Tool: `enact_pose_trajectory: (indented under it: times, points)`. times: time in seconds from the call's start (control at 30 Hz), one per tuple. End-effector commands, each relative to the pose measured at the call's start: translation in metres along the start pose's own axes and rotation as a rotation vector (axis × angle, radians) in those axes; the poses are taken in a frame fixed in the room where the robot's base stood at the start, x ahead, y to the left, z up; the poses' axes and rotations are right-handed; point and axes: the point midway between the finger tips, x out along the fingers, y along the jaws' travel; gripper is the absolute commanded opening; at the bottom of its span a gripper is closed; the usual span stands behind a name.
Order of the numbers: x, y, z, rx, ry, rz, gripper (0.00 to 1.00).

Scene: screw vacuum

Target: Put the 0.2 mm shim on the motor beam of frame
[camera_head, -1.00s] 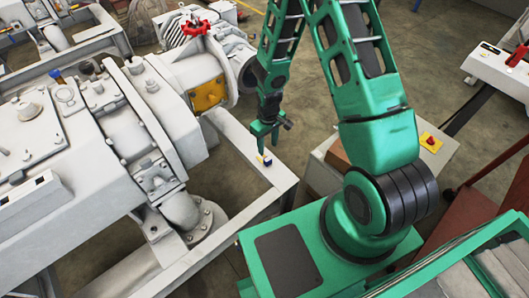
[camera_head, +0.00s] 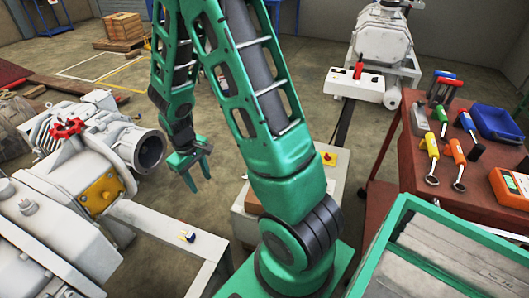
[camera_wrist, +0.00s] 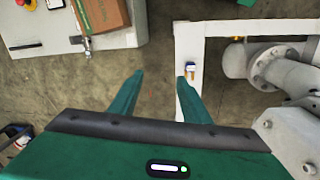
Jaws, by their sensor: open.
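The pale grey frame beam (camera_head: 160,222) runs at the lower left in the head view and also shows in the wrist view (camera_wrist: 186,40). A small blue, white and yellow piece (camera_head: 187,236) lies on it, and it appears just beyond the right fingertip in the wrist view (camera_wrist: 191,68). I cannot tell whether this piece is the 0.2 mm shim. My green gripper (camera_head: 198,181) is open, above and beyond the beam in the head view, apart from the piece. Only floor shows between its fingers in the wrist view (camera_wrist: 159,78).
The pump with a red handwheel (camera_head: 67,129) stands left of the beam. A grey cabinet (camera_head: 243,222) is right of it. Open floor lies behind my arm.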

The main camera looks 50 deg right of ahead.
Motion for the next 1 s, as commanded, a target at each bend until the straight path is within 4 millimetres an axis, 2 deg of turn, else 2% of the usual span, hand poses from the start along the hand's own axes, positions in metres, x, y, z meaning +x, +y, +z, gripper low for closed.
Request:
enact_pose_trajectory:
  times: [0.03, 0.2, 0.5, 0.8, 0.97, 1.0]
  points:
    - [-0.020, 0.013, 0.008, 0.037, 0.006, 0.010, 0.43]
    - [-0.071, 0.044, 0.045, 0.155, -0.003, 0.026, 0.43]
    - [-0.145, 0.076, 0.126, 0.370, -0.013, 0.009, 0.43]
    - [-0.192, 0.077, 0.212, 0.566, -0.017, -0.058, 0.43]
    - [-0.203, 0.071, 0.242, 0.628, -0.020, -0.092, 0.43]
    - [-0.205, 0.060, 0.245, 0.637, -0.021, -0.098, 0.43]
